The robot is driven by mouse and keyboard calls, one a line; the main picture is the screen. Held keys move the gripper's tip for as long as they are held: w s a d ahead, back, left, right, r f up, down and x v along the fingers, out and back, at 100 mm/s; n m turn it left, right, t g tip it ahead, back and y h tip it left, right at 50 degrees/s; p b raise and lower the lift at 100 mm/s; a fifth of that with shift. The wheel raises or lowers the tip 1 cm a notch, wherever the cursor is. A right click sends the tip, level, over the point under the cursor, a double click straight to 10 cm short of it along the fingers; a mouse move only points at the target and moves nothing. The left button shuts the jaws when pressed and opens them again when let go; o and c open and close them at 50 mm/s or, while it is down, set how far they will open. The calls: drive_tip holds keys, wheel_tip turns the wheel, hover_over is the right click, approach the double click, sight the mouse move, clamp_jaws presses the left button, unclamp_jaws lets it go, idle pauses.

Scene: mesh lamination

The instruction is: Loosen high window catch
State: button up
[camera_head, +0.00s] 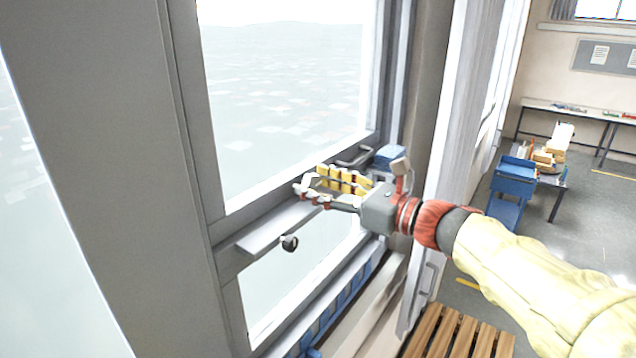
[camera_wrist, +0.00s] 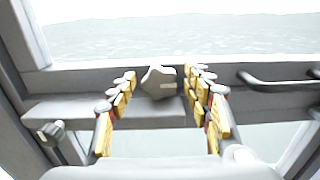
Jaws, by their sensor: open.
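My gripper (camera_head: 311,182) is open at the window's middle rail (camera_head: 262,232), reaching in from the right. In the wrist view its two jointed yellow fingers (camera_wrist: 159,79) stand apart. A light grey catch (camera_wrist: 158,82) sits on the rail between the fingertips, with gaps visible on both sides. In the head view the fingers largely cover the catch, and I cannot tell how deep it lies between them.
A dark round knob (camera_head: 289,243) sits below the rail's ledge; it also shows in the wrist view (camera_wrist: 52,132). A dark bar handle (camera_wrist: 275,80) is right of the fingers. A slatted wooden surface (camera_head: 458,333) lies below my arm. A blue cart (camera_head: 513,185) stands farther right.

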drive_tip(key=shift+c, duration=1.2)
drive_tip(key=c, duration=0.9)
